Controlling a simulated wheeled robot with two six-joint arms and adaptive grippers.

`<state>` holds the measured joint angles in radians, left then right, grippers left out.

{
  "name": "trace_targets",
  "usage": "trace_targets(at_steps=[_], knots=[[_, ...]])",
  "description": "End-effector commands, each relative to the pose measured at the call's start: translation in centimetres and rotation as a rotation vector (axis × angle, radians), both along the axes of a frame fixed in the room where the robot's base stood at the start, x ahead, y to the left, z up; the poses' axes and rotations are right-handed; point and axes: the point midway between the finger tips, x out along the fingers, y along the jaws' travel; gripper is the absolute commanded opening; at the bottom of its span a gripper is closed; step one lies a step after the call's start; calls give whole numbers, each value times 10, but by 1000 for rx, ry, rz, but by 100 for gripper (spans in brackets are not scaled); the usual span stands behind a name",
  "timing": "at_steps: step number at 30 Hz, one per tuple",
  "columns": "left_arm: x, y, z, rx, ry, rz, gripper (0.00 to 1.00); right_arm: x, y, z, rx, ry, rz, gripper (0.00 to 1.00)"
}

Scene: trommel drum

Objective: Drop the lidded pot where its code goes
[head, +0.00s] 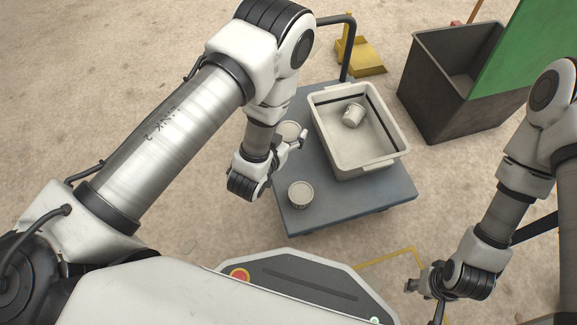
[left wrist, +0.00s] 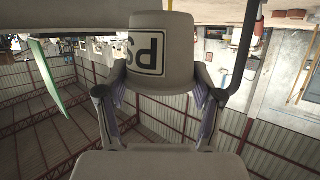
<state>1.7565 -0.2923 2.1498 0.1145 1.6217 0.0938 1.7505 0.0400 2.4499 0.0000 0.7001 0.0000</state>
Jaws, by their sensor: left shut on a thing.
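My left gripper (head: 296,139) is shut on a pale lidded pot (head: 288,131), partly hidden behind the fingers, over the left side of the blue-grey cart. In the left wrist view the pot (left wrist: 162,55) sits between both fingers, with a black-framed label showing large letters upside down, seemingly "PS". A second lidded pot (head: 300,194) stands upright on the cart's near left corner.
The cart (head: 335,208) has a dark handle (head: 349,50) at its far end. A grey bin (head: 430,95) with a green panel (head: 530,50) beside it stands to the right. A yellow object (head: 362,60) lies behind the cart. Floor around the cart is mostly open.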

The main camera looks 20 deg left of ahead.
Motion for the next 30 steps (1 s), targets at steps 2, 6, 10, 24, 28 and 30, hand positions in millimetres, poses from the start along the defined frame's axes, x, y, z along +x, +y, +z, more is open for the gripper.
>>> trace_targets(at_steps=[2, 6, 10, 24, 28, 30], knots=[[0, 0, -21, 0, 2, 1, 47, 0, 0, -14, 0, -1, -1, 40], [0, 0, -53, -1, 2, 2, 47, 1, 0, -34, 0, -2, -4, 40], [0, 0, -71, -1, 2, 0, 47, 2, -1, -44, -1, -5, -7, 40], [0, 0, -96, 0, 1, 0, 47, 3, -1, -58, -1, -7, -11, 40], [0, 0, -96, 0, 1, 0, 92, 3, -1, -57, -1, -7, -11, 40], [0, 0, -96, 0, 1, 0, 92, 3, -1, -57, -1, -7, -11, 40]])
